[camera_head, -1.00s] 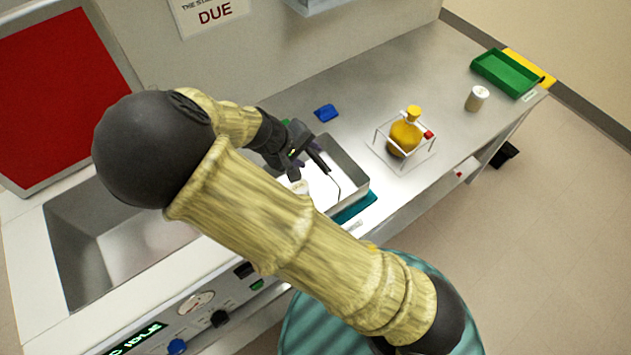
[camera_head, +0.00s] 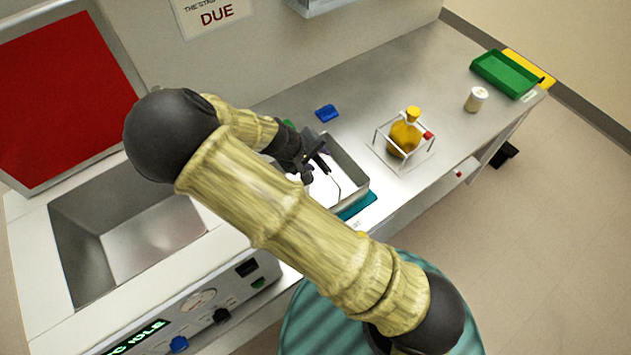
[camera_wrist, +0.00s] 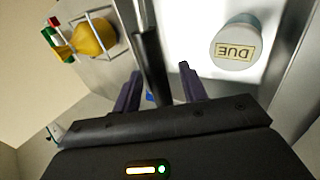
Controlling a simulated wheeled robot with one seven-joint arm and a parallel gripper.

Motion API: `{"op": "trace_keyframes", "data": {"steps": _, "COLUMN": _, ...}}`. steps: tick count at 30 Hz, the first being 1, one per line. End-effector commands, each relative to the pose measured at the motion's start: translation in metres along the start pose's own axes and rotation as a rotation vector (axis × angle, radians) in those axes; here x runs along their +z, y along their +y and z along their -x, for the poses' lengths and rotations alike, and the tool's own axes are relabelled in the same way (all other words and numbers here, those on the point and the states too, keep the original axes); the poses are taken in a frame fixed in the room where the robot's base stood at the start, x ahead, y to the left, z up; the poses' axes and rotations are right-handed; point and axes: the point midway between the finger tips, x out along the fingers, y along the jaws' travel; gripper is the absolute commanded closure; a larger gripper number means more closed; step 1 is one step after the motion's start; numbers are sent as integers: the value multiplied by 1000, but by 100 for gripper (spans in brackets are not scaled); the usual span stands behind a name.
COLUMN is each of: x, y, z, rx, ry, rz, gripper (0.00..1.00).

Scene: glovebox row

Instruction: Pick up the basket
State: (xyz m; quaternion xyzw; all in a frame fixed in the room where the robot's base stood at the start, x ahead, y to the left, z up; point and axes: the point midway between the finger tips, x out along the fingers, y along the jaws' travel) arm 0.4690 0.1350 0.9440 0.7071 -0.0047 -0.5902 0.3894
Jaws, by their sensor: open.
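The basket (camera_head: 357,193) is an open steel box with a thin dark handle, standing on a teal mat on the bench. My arm hides its left part in the head view. In the wrist view, its wall (camera_wrist: 303,75) shows at the right, and a round container with a "DUE" label (camera_wrist: 236,47) is inside it. My gripper (camera_head: 321,160) is open, pointing down above the basket near the handle. In the wrist view, the dark handle bar (camera_wrist: 151,60) appears between or just in front of my fingers (camera_wrist: 160,80); contact cannot be told.
A yellow flask (camera_head: 404,135) in a wire rack stands right of the basket. A blue piece (camera_head: 327,113) lies behind it. A white jar (camera_head: 476,99) and a green tray (camera_head: 505,73) are at the far right. An open steel sink-like well (camera_head: 140,235) is at left.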

Motion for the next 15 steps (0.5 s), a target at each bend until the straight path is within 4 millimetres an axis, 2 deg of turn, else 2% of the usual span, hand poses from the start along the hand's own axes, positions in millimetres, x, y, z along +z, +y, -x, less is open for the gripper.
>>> {"op": "trace_keyframes", "data": {"steps": 12, "x": 0, "y": -1, "z": 1, "rx": 0, "ry": 1, "rz": 1, "gripper": 58}}
{"op": "trace_keyframes", "data": {"steps": 15, "x": 0, "y": -1, "z": 1, "rx": 0, "ry": 1, "rz": 1, "gripper": 77}}
